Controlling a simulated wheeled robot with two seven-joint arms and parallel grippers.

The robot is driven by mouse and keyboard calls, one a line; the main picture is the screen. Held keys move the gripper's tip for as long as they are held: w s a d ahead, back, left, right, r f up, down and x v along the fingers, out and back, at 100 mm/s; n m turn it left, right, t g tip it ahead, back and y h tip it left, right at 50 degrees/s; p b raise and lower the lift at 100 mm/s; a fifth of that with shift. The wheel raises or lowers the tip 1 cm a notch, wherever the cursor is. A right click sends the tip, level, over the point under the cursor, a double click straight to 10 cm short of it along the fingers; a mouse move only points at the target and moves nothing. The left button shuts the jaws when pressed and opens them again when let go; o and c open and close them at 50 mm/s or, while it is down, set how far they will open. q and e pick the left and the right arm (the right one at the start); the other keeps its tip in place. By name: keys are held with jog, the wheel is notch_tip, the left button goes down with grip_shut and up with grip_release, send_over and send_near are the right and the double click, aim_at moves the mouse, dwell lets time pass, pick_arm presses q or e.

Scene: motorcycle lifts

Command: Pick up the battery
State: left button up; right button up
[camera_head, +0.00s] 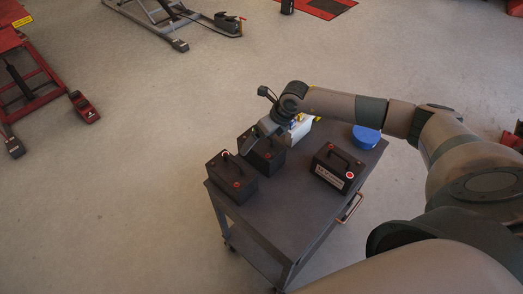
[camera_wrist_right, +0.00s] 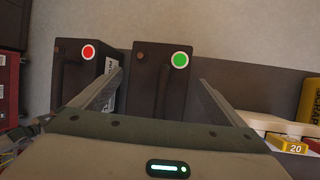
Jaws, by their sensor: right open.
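Three black batteries with carry handles stand on a dark cart (camera_head: 285,213). The left battery (camera_head: 230,180) is at the cart's near left corner, the middle battery (camera_head: 268,160) is just behind it, and the right battery (camera_head: 335,168) has a white label and a red dot. My right gripper (camera_head: 250,143) is open above the middle battery and partly hides it. In the right wrist view, a battery with a green dot (camera_wrist_right: 158,85) lies between the open fingers (camera_wrist_right: 161,78). A red-dot battery (camera_wrist_right: 75,70) is beside it, left of the fingers. My left gripper is not in view.
A pale bin (camera_head: 300,129) with yellow items and a blue round container (camera_head: 366,137) are on the cart's far part. A red lift (camera_head: 35,75) stands at the far left, and a grey lift (camera_head: 160,20) at the back. Floor left of the cart is clear.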

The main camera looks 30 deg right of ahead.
jog(key=shift+c, duration=0.2)
jog(key=c, duration=2)
jog(key=shift+w+r, duration=0.1)
jog(key=shift+r, duration=0.05)
jog(key=shift+c, duration=0.5)
jog(key=shift+r, duration=0.1)
jog(key=shift+r, duration=0.4)
jog(key=shift+c, duration=0.3)
notch_tip(320, 180, up, 8)
jog(key=b, duration=0.3)
jog(key=shift+f, duration=0.2)
jog(key=shift+r, duration=0.7)
